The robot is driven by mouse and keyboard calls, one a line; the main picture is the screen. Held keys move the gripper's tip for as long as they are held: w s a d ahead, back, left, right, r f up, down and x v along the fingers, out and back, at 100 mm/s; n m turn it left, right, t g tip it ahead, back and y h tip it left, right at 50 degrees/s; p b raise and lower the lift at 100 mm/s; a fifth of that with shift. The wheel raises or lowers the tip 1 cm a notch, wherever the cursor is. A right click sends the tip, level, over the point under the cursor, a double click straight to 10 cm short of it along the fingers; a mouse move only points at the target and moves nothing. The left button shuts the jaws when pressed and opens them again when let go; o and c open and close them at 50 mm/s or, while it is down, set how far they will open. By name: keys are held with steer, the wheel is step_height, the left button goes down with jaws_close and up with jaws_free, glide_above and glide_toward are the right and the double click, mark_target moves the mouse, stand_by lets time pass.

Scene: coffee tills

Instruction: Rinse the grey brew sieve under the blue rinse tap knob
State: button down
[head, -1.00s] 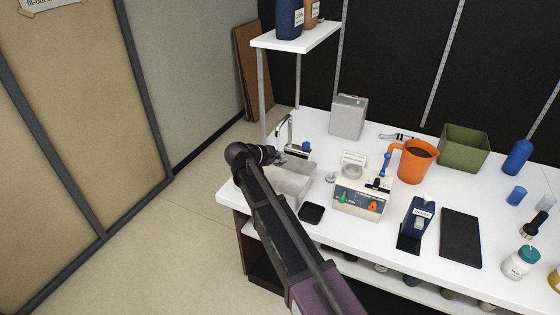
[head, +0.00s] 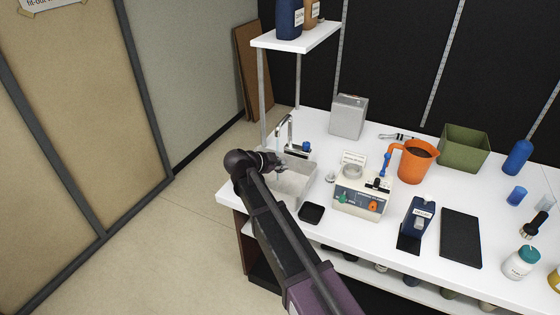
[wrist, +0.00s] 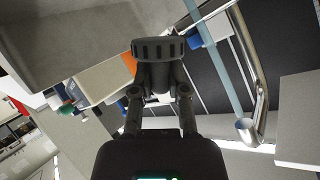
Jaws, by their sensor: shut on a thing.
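The grey brew sieve (wrist: 158,48) shows in the wrist view as a dark grey ribbed disc between my fingertips. My gripper (wrist: 158,88) is shut on it. In the head view my gripper (head: 281,168) is over the sink, below the tap, and the sieve is too small to make out. The chrome tap (head: 288,124) stands at the back of the sink, with the blue rinse tap knob (head: 306,146) to its right. In the wrist view a pale blue stream (wrist: 229,72) runs from the spout mouth (wrist: 245,125). The sieve appears beside this stream, apart from it.
The sink (head: 297,193) is at the counter's left end. To its right are a black pad (head: 311,213), a cream machine (head: 361,198) and an orange jug (head: 416,165). A metal box (head: 348,117) stands behind. A shelf post (head: 263,95) rises near the tap.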

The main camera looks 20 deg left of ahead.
steer(key=shift+s+d, duration=0.3)
steer(key=shift+s, duration=0.4)
steer(key=shift+s+d, duration=0.35)
steer(key=shift+s, duration=0.3)
steer(key=shift+s+d, duration=0.3)
steer(key=shift+s, duration=0.4)
steer(key=shift+r, duration=0.1)
stand_by(0.4)
steer(key=s+d+r+p, duration=0.2)
steer(key=s+r+p, duration=0.2)
steer(key=shift+s, duration=0.25)
stand_by(0.4)
steer(key=shift+d+f, duration=0.1)
stand_by(0.5)
step_height(320, 180, up, 5)
steer(key=p, duration=0.4)
steer(key=shift+f+p, duration=0.15)
steer(key=shift+p, duration=0.25)
